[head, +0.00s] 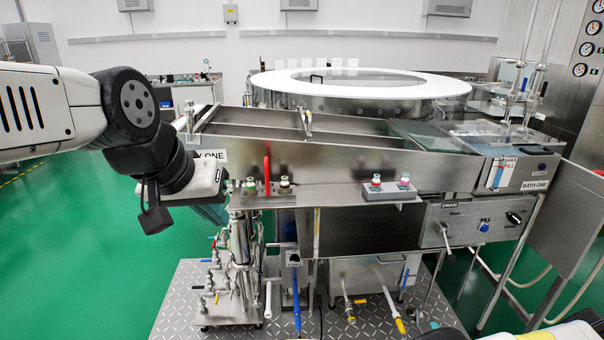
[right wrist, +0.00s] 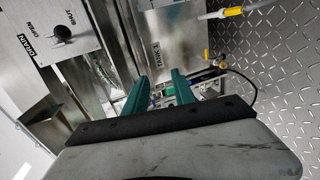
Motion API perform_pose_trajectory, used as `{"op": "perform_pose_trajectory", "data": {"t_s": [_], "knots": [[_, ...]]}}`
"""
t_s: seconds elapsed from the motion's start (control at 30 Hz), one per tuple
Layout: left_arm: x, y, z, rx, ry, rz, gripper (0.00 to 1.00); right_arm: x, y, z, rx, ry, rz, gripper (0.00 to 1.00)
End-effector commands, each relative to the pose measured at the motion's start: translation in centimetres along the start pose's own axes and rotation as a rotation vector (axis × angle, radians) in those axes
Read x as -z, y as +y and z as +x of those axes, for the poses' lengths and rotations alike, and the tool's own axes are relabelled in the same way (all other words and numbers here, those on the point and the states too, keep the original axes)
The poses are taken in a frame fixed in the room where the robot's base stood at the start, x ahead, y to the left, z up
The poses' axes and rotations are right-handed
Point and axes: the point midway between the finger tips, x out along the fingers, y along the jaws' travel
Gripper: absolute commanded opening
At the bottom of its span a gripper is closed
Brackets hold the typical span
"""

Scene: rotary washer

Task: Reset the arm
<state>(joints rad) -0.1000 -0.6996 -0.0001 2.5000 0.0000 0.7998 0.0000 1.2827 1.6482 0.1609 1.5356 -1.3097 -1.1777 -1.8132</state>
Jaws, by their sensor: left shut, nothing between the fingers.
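My left arm (head: 130,130) reaches in from the left in the head view, bent down at the wrist. My left gripper (head: 210,213) hangs at the left end of the steel washer, mostly hidden behind the wrist. Only a little teal shows, and nothing is seen held. In the right wrist view, my right gripper (right wrist: 159,76) has its two teal fingers apart with nothing between them.
The steel washer (head: 330,155) with a round white-rimmed table (head: 440,88) fills the middle. Pipes and valves (head: 230,265) stand below on a diamond-plate floor (head: 175,325). A control box with a DRAIN knob (right wrist: 62,32) is close to my right gripper. Green floor (head: 80,270) is clear at left.

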Motion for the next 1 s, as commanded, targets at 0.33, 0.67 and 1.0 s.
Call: {"op": "perform_pose_trajectory", "data": {"t_s": [0.33,0.67,1.0], "knots": [[0.0,0.0,0.0,0.000,0.000,0.000,0.00,-2.4,3.6,2.2,0.097,0.015,0.028,0.31],[0.0,0.0,0.0,0.000,0.000,0.000,0.00,-5.5,12.7,5.9,0.272,-0.013,0.098,0.31],[0.0,0.0,0.0,0.000,0.000,0.000,0.00,-3.8,31.4,8.0,0.460,-0.195,0.304,0.31]]}}
